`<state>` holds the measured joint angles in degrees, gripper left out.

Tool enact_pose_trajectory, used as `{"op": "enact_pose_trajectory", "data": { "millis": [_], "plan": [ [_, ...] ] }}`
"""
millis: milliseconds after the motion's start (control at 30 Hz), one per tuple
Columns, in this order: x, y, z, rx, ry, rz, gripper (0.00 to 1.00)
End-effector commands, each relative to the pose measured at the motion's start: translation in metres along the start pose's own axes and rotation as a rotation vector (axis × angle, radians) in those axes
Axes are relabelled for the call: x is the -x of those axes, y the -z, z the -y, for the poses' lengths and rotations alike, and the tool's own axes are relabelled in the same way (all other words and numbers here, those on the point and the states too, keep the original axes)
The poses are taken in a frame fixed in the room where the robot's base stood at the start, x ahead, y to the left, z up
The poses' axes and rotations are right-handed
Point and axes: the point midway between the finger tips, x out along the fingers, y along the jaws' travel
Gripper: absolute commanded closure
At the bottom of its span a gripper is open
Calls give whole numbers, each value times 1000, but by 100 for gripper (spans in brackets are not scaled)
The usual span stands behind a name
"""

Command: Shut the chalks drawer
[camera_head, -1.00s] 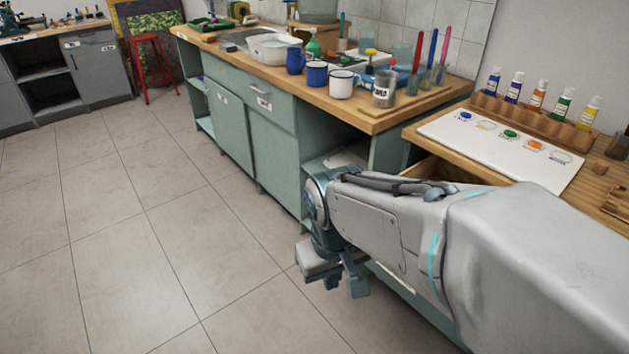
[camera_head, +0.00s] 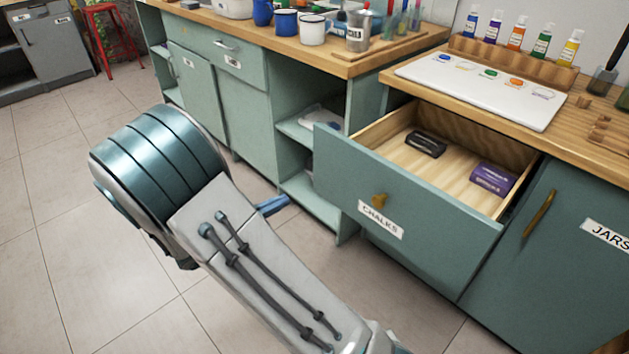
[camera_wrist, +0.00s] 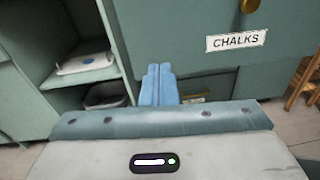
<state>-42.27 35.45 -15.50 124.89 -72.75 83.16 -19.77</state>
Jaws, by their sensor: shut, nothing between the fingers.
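The chalks drawer (camera_head: 345,178) stands pulled well out of the green cabinet, its front labelled CHALKS (camera_head: 381,219) with a brass knob (camera_head: 379,200). Inside lie a dark box (camera_head: 426,144) and a purple box (camera_head: 493,178). In the wrist view the label (camera_wrist: 236,41) and knob (camera_wrist: 249,5) are at the upper right. My gripper's blue fingers (camera_wrist: 158,85) are together and empty, pointing at the cabinet to the left of and below the label. In the head view my gripper (camera_head: 275,204) is mostly hidden behind my arm, left of the drawer front. I cannot tell whether it touches the drawer.
Left of the drawer is an open shelf (camera_head: 325,205) with a white item on it. A JARS door (camera_head: 560,270) with a brass handle is to the right. Above, the worktop holds a white palette sheet (camera_head: 482,88) and paint bottles (camera_head: 517,34). Floor at left is clear.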

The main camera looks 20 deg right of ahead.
Motion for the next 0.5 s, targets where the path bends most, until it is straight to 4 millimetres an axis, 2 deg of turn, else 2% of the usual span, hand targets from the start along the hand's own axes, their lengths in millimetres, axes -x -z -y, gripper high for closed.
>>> {"op": "enact_pose_trajectory", "data": {
  "millis": [100, 233, 367, 500],
  "plan": [
    [7, 7, -12, 39, -57, 52, 100],
    [2, 7, -16, 49, -72, 68, 100],
    [-17, 6, -16, 47, -68, 67, 100],
    [-47, 6, -18, 47, -66, 66, 100]
  ]
}}
